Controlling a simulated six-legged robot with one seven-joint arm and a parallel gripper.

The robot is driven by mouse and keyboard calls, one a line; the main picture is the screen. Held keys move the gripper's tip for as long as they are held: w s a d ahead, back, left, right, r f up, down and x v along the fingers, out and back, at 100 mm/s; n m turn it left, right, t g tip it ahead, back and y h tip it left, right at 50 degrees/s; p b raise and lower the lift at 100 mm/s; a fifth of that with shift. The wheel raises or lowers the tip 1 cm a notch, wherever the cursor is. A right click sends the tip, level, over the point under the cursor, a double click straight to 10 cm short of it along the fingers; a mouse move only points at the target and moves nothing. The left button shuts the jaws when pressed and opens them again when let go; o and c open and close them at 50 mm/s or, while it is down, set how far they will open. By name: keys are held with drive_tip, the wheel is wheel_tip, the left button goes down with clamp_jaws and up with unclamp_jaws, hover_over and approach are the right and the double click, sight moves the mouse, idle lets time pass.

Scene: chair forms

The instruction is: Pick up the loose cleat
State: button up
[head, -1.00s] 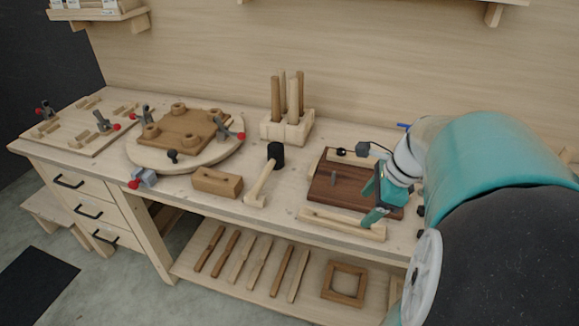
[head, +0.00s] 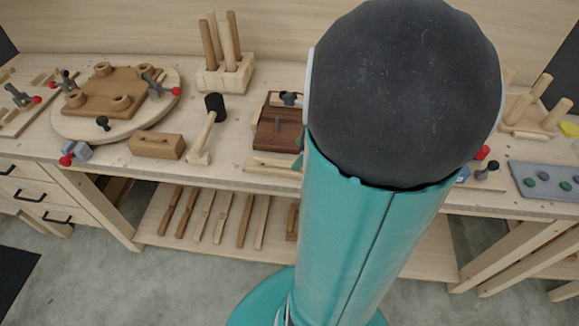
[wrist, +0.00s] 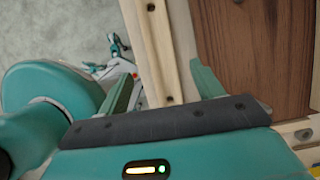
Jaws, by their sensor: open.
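A pale wooden strip with dark holes, which looks like the loose cleat (wrist: 152,42), runs up the wrist view beside the dark brown board (wrist: 257,45). In the head view the cleat (head: 272,165) shows only partly, in front of the board (head: 277,128) near the bench's front edge. My gripper (wrist: 163,72) is open, with one green finger on each side of the strip. I cannot tell how far down the fingers reach or whether they touch it. My arm hides my gripper and the right part of the board in the head view.
A mallet (head: 206,135), a wooden block (head: 156,145) and a round clamp fixture (head: 147,116) stand left on the bench. A peg holder (head: 224,75) is behind. A grey tray (head: 548,182) lies right. Several sticks lie on the lower shelf (head: 155,215). Floor is open in front.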

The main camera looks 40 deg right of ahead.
drive_tip(key=x, duration=0.6)
drive_tip(key=shift+d+f, duration=0.15)
drive_tip(key=shift+f, duration=0.15)
drive_tip(key=c, duration=1.1)
drive_tip(key=shift+c, duration=0.2)
drive_tip(key=shift+r, duration=0.15)
